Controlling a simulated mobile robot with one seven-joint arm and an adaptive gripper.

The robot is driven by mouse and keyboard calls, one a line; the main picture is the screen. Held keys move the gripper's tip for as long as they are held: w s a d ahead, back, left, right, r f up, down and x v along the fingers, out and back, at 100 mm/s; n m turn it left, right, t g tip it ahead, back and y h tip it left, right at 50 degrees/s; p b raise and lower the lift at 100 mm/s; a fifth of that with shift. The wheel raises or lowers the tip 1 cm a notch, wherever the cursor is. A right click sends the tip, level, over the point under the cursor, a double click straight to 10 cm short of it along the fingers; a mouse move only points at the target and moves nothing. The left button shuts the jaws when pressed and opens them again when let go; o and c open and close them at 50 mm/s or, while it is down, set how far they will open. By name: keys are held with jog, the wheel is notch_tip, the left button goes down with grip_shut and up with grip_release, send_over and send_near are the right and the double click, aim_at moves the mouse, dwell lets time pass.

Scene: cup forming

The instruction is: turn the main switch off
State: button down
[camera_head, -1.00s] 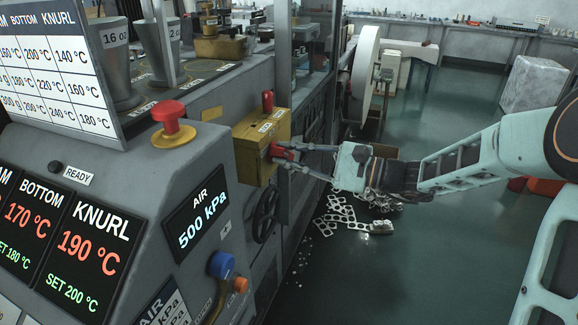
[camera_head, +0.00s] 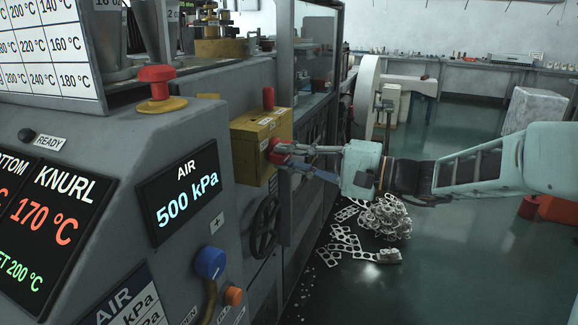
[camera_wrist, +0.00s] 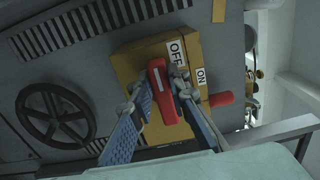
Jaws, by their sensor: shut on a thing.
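The main switch is a yellow box (camera_head: 247,150) on the machine's side, with a red handle (camera_head: 279,152) on its face. In the wrist view the red handle (camera_wrist: 160,92) has a white stripe, and its upper end lies beside the OFF label (camera_wrist: 177,52). The ON label (camera_wrist: 201,77) is a little farther right. My gripper (camera_head: 288,156) reaches in from the right and is shut on the red handle. In the wrist view its fingers (camera_wrist: 161,93) lie on both sides of the handle.
A red knob (camera_head: 268,98) stands on top of the yellow box. A black handwheel (camera_head: 265,226) is below the box. A red stop button (camera_head: 157,83) and an air display (camera_head: 180,190) are on the near console. Scrap metal (camera_head: 375,222) lies on the floor beyond my gripper.

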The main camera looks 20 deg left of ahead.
dwell(0.3)
jog(key=c, duration=1.8)
grip_release()
jog(key=shift+c, duration=0.2)
jog(key=shift+d, duration=0.15)
jog(key=s+d, duration=0.1)
jog(key=d, duration=1)
jog(key=shift+d, duration=0.4)
